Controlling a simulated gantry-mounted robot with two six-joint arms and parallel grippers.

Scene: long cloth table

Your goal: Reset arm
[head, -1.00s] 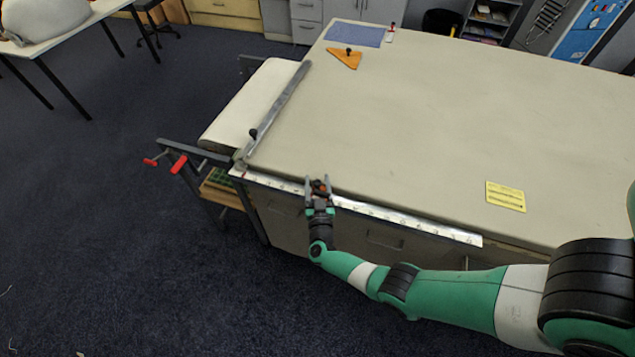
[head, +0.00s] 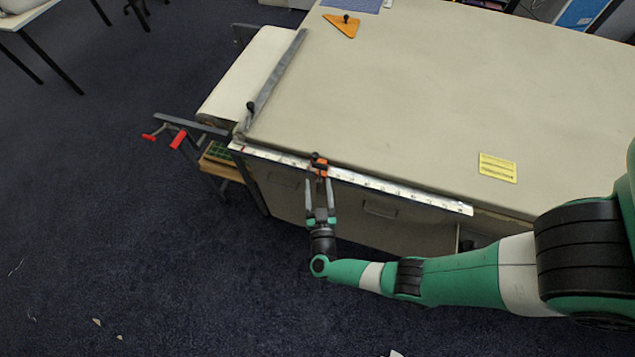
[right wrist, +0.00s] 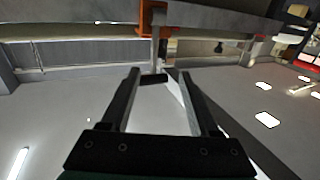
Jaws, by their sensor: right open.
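My right gripper (head: 319,182) is open at the table's front edge in the head view, with its two grey fingers pointing toward the table. A small orange and black slider (head: 320,166) sits on the ruler strip (head: 400,190), just beyond the fingertips. In the right wrist view my right gripper (right wrist: 159,72) shows two dark fingers spread apart with nothing held between them. The orange slider (right wrist: 145,17) is ahead of them there, with a thin metal piece hanging down from it. My left gripper is not in view.
The cloth table (head: 430,90) is mostly bare. A yellow label (head: 497,168) lies at right and an orange triangle (head: 342,25) at the far end. A metal bar (head: 275,80) runs along the left edge. Red-handled clamps (head: 178,140) stick out at left.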

